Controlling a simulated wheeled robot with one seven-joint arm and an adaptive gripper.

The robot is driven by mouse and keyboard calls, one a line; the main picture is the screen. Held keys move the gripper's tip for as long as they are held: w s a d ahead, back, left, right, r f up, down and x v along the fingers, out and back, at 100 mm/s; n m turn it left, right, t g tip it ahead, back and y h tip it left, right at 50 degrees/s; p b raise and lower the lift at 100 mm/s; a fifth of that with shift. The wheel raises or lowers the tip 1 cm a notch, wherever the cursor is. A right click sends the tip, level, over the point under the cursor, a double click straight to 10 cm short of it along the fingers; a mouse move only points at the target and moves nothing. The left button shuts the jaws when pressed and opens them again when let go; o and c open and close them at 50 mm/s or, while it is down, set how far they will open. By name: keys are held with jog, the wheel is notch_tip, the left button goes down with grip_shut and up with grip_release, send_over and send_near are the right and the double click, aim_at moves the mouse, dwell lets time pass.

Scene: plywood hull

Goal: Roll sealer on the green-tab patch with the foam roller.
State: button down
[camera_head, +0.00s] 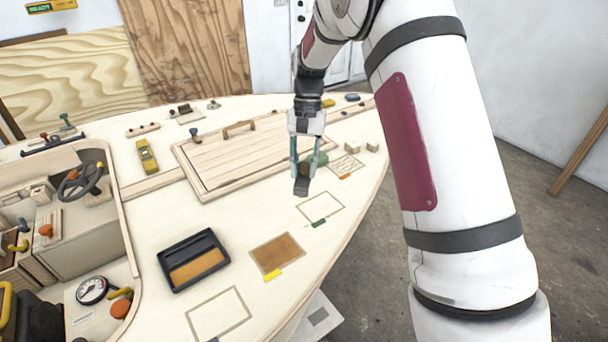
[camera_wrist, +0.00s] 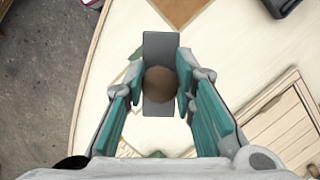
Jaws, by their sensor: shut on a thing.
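My gripper (camera_head: 306,160) points down over the deck, shut on a grey rectangular block (camera_wrist: 160,102) with a round brown knob (camera_wrist: 160,84). This shape does not look clearly like a foam roller. The block (camera_head: 301,187) hangs near the outlined patch (camera_head: 321,207) with a green tab (camera_head: 319,223), to its upper left. In the wrist view the green tab (camera_wrist: 136,54) shows beside the block, which hides part of the patch area. A black tray (camera_head: 209,274) with amber sealer lies at the left. I cannot tell which object is the foam roller.
A brown-filled patch (camera_head: 277,253) has a yellow tab. A bare outlined patch (camera_head: 219,314) lies in front. A hatched patch (camera_head: 346,165) has an orange tab. A green thing (camera_head: 318,158) sits behind my gripper. A raised hatch (camera_head: 235,160) and a yellow tool (camera_head: 147,156) are left.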

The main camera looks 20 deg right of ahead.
aim_at(308, 174)
jog(key=shift+d, duration=0.3)
jog(key=shift+d+f, duration=0.2)
jog(key=shift+f, duration=0.2)
jog(key=shift+f+b, duration=0.55)
jog(key=shift+f, duration=1.5)
